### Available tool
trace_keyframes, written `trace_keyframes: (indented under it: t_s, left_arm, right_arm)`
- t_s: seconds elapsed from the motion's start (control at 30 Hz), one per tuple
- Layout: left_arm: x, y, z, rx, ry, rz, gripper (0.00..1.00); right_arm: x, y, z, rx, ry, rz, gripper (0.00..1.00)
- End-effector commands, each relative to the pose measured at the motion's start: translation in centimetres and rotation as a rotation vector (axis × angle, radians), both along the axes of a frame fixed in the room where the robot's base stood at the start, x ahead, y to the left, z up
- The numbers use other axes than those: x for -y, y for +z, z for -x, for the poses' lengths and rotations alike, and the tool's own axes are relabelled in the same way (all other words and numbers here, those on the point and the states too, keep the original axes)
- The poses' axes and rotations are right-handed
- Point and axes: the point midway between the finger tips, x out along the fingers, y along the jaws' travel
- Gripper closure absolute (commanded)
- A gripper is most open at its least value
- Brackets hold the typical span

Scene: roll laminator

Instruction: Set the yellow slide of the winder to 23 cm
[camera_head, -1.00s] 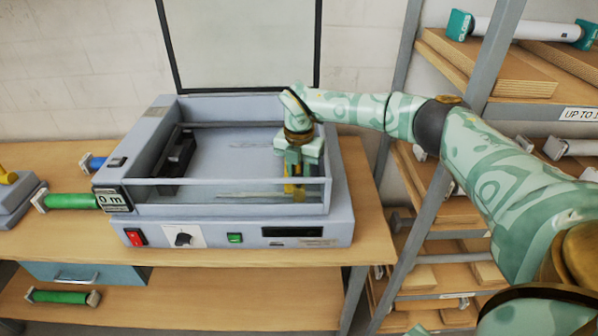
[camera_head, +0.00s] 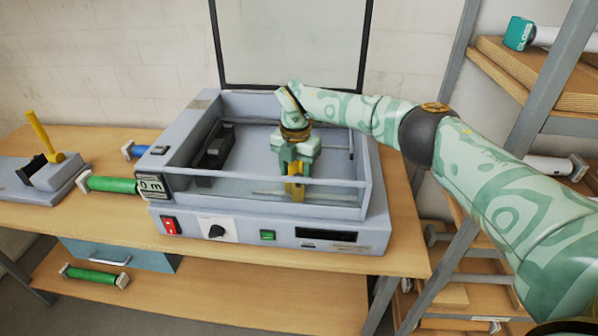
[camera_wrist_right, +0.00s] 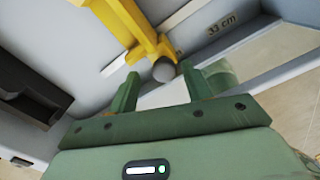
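The winder is a grey open-topped box (camera_head: 262,210) with a clear front panel, on the wooden bench. Its yellow slide (camera_head: 296,188) shows in the head view below my right gripper (camera_head: 297,165), which reaches down into the box. In the right wrist view the yellow slide (camera_wrist_right: 128,25) has a grey round knob (camera_wrist_right: 163,70) at its end. The fingers of my right gripper (camera_wrist_right: 160,80) stand apart on either side of the knob, the right one close to it. A "33 cm" label (camera_wrist_right: 222,24) lies right of the slide; another label beside the slide is mostly covered. My left gripper is not in view.
A black block (camera_head: 215,147) sits inside the box at left. A green roll (camera_head: 112,184) and a grey device with a yellow lever (camera_head: 50,135) are left of the box. A shelf rack (camera_head: 500,110) stands at the right.

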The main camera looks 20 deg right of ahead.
Motion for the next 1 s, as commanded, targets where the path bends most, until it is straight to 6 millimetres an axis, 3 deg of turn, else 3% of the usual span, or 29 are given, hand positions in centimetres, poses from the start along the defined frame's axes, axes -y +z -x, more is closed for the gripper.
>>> trace_keyframes:
  t_s: [0.23, 0.37, 0.8, 1.0]
  left_arm:
    - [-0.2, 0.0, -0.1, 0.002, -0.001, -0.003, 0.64]
    - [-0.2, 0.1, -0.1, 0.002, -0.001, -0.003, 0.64]
    - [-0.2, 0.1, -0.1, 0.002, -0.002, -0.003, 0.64]
    - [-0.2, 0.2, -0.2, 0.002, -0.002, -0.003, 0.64]
  right_arm:
    - [0.1, 0.0, 0.0, -0.002, -0.002, 0.002, 0.52]
    - [0.1, 1.2, 0.0, 0.000, -0.002, 0.001, 0.52]
    - [0.0, 12.2, -0.1, 0.002, -0.001, 0.002, 0.52]
    - [-0.1, 15.4, -0.1, 0.000, -0.001, 0.003, 0.52]
